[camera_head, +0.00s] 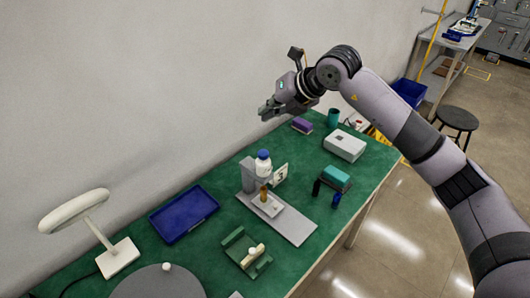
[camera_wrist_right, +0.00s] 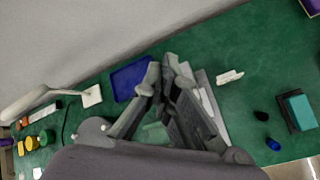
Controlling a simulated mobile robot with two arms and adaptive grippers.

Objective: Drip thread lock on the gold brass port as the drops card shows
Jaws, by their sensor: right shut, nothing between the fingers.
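A grey stand (camera_head: 248,176) rises from a flat grey plate (camera_head: 290,226) on the green table. A white bottle with a blue cap (camera_head: 263,163) sits at the stand. The gold brass port (camera_head: 264,195) is upright below the bottle, on a small pale tray (camera_head: 270,208). A white card (camera_head: 281,174) with a dark mark stands just right of the bottle; it also shows in the right wrist view (camera_wrist_right: 229,77). My right gripper (camera_head: 266,111) is shut and empty, high above the table's back edge. In the right wrist view its fingers hide much of the stand. My left gripper is out of view.
A blue tray (camera_head: 184,214), a lamp (camera_head: 120,256) and a green holder with a pale part (camera_head: 247,252) are to the left. A white box (camera_head: 344,145), a teal-topped block (camera_head: 336,178) and two small dark items are to the right.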

